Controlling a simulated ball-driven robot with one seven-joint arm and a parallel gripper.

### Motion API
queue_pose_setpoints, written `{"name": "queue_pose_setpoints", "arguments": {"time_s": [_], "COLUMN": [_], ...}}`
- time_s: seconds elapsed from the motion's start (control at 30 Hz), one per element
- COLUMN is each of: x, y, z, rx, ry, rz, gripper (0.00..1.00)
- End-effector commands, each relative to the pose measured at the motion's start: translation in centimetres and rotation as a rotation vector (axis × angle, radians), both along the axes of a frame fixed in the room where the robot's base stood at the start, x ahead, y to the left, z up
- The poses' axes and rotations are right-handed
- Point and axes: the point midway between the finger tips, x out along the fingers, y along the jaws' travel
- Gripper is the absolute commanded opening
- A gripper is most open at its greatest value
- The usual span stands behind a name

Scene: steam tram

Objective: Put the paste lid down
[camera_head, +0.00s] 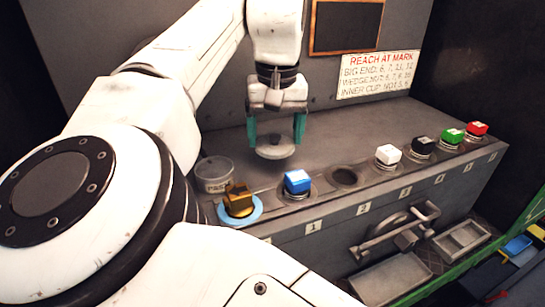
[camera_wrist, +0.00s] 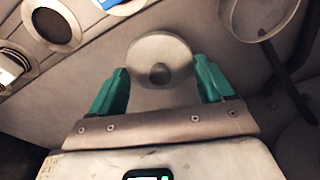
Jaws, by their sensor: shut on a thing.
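The paste lid (camera_head: 274,152) is a pale round disc with a small knob. My gripper (camera_head: 276,141) points down and is shut on it, with one teal finger at each side. In the wrist view the lid (camera_wrist: 160,50) lies between the fingertips of my gripper (camera_wrist: 160,75). The lid is over the grey bench top, and I cannot tell whether it touches the bench. The paste jar (camera_head: 213,182), a clear round pot with a partly hidden label, stands to the left with its top uncovered. Its round rim (camera_wrist: 262,30) also shows in the wrist view.
A row of holes runs along the bench's front (camera_head: 345,177), holding blue (camera_head: 297,181), white (camera_head: 388,154), black, green and red blocks. A brown-gold piece (camera_head: 238,198) sits on a blue ring near the jar. Bare bench lies behind the row. A sign (camera_head: 378,75) hangs behind.

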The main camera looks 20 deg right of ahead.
Motion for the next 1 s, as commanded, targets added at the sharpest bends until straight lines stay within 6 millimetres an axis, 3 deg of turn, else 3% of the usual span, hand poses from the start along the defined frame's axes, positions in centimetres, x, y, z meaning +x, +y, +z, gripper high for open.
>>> {"name": "queue_pose_setpoints", "arguments": {"time_s": [0.17, 0.43, 0.87, 0.9, 1.0], "x": [0.7, 1.0, 1.0, 1.0, 1.0], "y": [0.1, 0.1, 0.1, 0.1, 0.1], "z": [-0.9, -4.1, -4.3, -4.4, -4.4], "rx": [0.001, 0.0, -0.001, -0.001, -0.001], "ry": [-0.001, -0.002, -0.001, -0.001, -0.002], "rz": [0.001, 0.0, 0.0, 0.0, 0.0], "gripper": [0.53, 0.53, 0.53, 0.81, 0.91]}}
